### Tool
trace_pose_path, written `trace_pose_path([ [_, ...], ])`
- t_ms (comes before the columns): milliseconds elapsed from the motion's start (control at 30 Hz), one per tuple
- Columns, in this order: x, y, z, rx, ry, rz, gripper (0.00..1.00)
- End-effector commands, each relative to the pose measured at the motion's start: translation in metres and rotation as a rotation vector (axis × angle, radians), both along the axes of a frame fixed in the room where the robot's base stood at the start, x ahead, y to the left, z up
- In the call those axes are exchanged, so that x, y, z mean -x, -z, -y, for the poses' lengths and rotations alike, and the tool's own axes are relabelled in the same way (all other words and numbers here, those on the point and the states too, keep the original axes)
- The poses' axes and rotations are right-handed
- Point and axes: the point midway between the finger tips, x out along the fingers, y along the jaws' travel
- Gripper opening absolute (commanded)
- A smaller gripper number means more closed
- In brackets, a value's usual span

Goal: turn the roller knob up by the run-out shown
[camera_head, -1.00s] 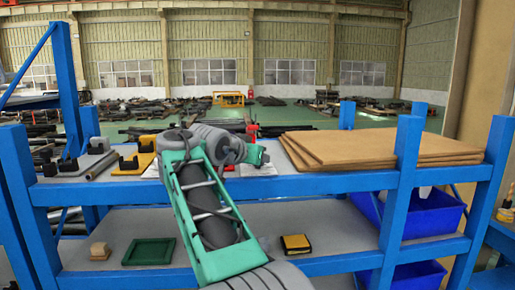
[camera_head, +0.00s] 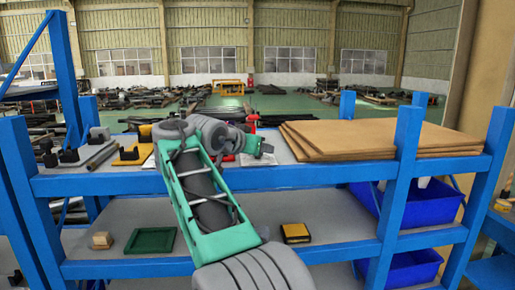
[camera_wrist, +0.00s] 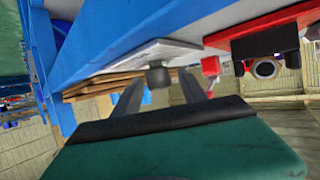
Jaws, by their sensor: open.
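A small grey knob (camera_wrist: 158,75) sticks out from a light grey plate (camera_wrist: 180,49) in the wrist view. My gripper (camera_wrist: 158,92) is open there, with one dark finger on each side of the knob. I cannot tell whether either finger touches it. In the head view my gripper (camera_head: 262,147) is at the top shelf, left of the brown boards, and my arm hides much of what is there. No run-out reading is legible in either view.
A red bracket with a black block (camera_wrist: 265,43) and a ring sits close right of the knob in the wrist view. Brown boards (camera_head: 345,138) lie on the top shelf. A yellow stand (camera_head: 131,153) is to the left. A green tray (camera_head: 151,240) lies below.

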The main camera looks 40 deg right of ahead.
Motion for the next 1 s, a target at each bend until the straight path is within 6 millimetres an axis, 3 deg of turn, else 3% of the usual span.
trace_pose_path([
  [167, 0.001, -0.002, -0.005, 0.001, -0.002, 0.001, 0.5],
  [533, 0.022, -0.027, -0.062, 0.0, -0.004, 0.002, 0.5],
  [1000, 0.025, -0.03, -0.068, 0.0, 0.0, 0.0, 0.5],
])
